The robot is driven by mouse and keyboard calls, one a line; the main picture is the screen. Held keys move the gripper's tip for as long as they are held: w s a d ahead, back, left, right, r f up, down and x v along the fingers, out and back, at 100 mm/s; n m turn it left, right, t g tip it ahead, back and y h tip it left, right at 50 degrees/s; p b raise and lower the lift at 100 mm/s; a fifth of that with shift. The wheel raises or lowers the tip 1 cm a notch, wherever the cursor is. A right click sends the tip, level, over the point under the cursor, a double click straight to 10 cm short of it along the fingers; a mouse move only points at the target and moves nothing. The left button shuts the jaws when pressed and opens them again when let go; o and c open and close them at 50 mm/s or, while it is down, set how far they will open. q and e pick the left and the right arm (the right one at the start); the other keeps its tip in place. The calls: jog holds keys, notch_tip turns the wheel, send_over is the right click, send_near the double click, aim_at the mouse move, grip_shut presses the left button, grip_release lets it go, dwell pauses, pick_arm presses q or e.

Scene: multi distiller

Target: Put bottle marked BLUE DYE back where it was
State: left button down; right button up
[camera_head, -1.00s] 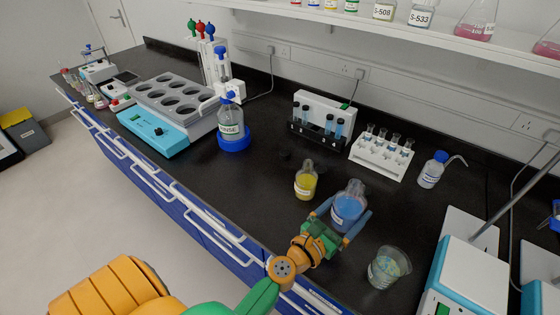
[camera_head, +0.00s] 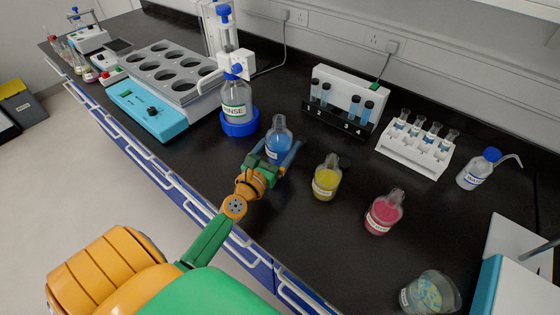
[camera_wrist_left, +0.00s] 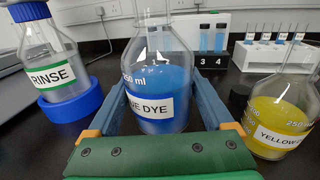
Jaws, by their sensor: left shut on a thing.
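The blue dye bottle (camera_head: 279,141) is a clear flask with blue liquid. In the left wrist view its label, partly cut off, reads "UE DYE" (camera_wrist_left: 152,106). My left gripper (camera_head: 277,150) is shut on it, with one finger on each side, and the bottle is upright. It is between the RINSE bottle (camera_head: 236,103) in its blue holder and the yellow dye bottle (camera_head: 326,178). I cannot tell whether its base touches the bench. My right gripper is not in view.
A red dye bottle (camera_head: 384,213) stands right of the yellow one. A beaker (camera_head: 430,293) is at the front right. A vial rack (camera_head: 345,105), a white tube rack (camera_head: 414,150) and a wash bottle (camera_head: 478,170) stand behind. The bench front edge is close to my arm.

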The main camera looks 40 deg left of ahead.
pick_arm(q)
jog(key=shift+w+a+f+b, duration=0.25)
jog(key=shift+w+f+b, duration=0.1)
jog(key=shift+f, duration=0.2)
jog(key=shift+w+a+f+b, duration=0.2)
jog(key=shift+w+f, duration=0.15)
jog(key=shift+f, duration=0.2)
notch_tip(320, 180, down, 3)
jog(key=b, duration=0.3)
jog(key=shift+f, duration=0.2)
jog(key=shift+r, duration=0.2)
jog(key=shift+f, duration=0.15)
grip_release()
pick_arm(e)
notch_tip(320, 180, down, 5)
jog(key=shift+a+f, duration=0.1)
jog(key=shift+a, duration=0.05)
pick_arm(q)
jog(key=shift+r, duration=0.2)
